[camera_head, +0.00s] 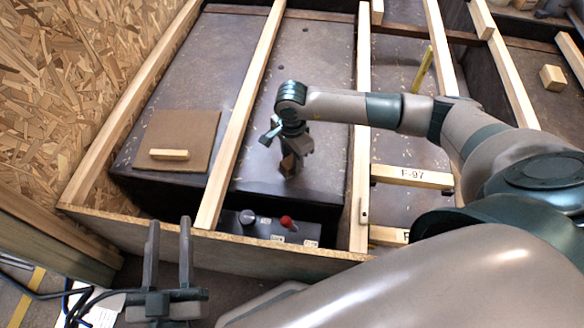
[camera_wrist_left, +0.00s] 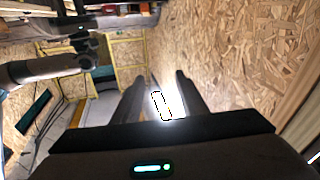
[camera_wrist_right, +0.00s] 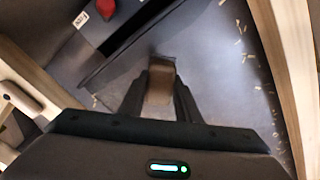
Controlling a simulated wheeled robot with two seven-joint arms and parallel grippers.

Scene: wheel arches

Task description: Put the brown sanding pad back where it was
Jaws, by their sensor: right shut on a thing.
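The brown sanding pad (camera_wrist_right: 160,82) is a small brown block between the fingers of my right gripper (camera_wrist_right: 161,98) in the right wrist view. In the head view my right gripper (camera_head: 291,155) is shut on the pad (camera_head: 288,166), low over the dark panel (camera_head: 310,100) between two wooden battens. I cannot tell whether the pad touches the panel. My left gripper (camera_head: 170,228) is open and empty, outside the front wooden edge at the lower left. Its fingers also show apart in the left wrist view (camera_wrist_left: 158,92).
A brown board with a pale wooden handle (camera_head: 197,128) lies on the left panel. A dark box (camera_head: 265,228) with a red knob and a grey knob sits below the panel's front edge. A batten marked F-97 (camera_head: 411,177) and a yellow stick (camera_head: 422,70) are to the right.

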